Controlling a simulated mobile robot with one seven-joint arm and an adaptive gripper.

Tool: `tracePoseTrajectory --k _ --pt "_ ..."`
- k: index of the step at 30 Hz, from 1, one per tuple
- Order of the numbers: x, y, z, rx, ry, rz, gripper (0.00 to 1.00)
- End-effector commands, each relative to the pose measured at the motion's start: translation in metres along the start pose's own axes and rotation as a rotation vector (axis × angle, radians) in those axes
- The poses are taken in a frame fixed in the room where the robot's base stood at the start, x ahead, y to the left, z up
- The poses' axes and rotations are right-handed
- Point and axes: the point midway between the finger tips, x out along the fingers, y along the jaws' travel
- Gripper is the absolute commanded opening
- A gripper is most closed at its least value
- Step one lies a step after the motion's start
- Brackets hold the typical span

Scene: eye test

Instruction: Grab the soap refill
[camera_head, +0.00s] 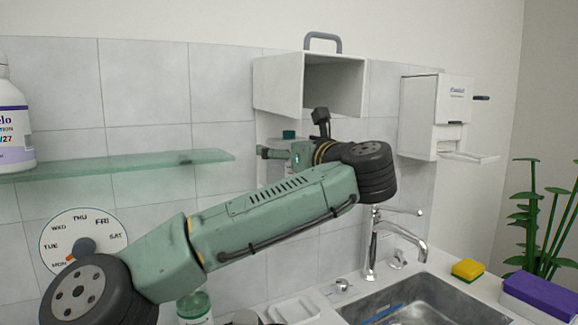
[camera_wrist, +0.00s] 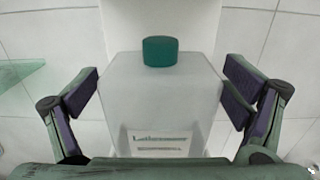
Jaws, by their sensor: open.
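The soap refill (camera_wrist: 163,95) is a whitish, translucent block-shaped container with a teal-green cap and a printed label low on its front. My gripper is open.
The white box (camera_head: 279,82) with a grey handle hangs open just above the refill. A glass shelf (camera_head: 120,166) with a white bottle (camera_head: 12,125) is at left. A wall dispenser (camera_head: 420,115), faucet (camera_head: 370,245), sink (camera_head: 440,308) and yellow sponge (camera_head: 467,269) are at right.

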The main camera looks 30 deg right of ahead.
Motion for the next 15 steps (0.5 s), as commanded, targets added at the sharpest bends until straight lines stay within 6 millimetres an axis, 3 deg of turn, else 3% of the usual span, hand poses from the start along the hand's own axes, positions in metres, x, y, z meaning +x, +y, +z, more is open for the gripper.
tracePoseTrajectory --k 3,15 --pt "-0.0002 0.0001 -0.0002 0.0 0.0 0.0 0.92" --pt "-0.0005 0.0001 0.0 0.0 0.0 0.0 0.65"
